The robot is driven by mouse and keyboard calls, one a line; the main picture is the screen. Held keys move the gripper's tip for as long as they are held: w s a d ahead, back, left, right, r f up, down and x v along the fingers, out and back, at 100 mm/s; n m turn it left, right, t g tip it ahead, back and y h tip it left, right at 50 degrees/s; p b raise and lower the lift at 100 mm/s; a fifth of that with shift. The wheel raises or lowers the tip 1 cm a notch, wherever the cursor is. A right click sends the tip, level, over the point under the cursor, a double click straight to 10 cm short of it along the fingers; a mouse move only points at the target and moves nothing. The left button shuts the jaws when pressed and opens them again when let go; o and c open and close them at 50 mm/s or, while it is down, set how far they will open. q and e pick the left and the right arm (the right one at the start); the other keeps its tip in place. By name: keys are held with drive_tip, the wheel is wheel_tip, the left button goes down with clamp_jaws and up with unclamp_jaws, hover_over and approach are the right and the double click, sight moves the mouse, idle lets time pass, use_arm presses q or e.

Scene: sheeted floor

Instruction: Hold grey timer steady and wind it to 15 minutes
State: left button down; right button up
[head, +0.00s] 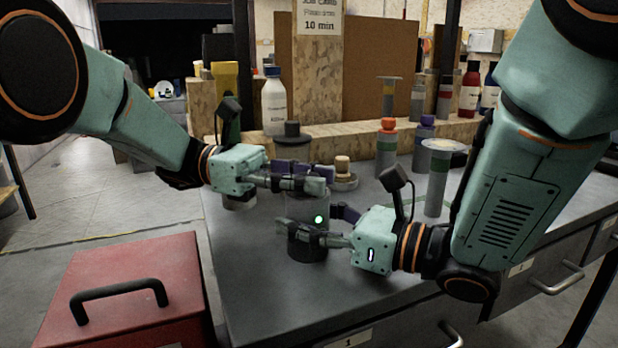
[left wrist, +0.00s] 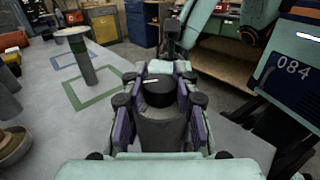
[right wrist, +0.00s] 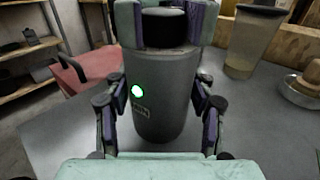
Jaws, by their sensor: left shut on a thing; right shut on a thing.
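The grey timer (head: 303,207) stands upright on the grey workbench, a cylinder with a lit green light on its side. Its body and green light show large in the right wrist view (right wrist: 163,100). Its black knob (left wrist: 160,90) is on top, between the fingers of my left gripper (head: 303,181), which is shut on it. My right gripper (head: 318,237) is shut around the timer's body, lower down, one finger on each side. In the head view, the left fingers hide the knob. The dial marks cannot be read in any view.
A red toolbox (head: 130,285) with a black handle stands at the front left. A cylinder with a wide pale top (head: 438,180) and an orange-topped cylinder (head: 387,150) stand to the right. A white bottle (head: 274,103) is behind. The bench front (head: 265,300) is clear.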

idle(0.4)
use_arm(q)
drive_tip(key=c, duration=1)
unclamp_jaws()
drive_tip(key=v, duration=1.2)
drive_tip(key=shift+w, duration=0.1)
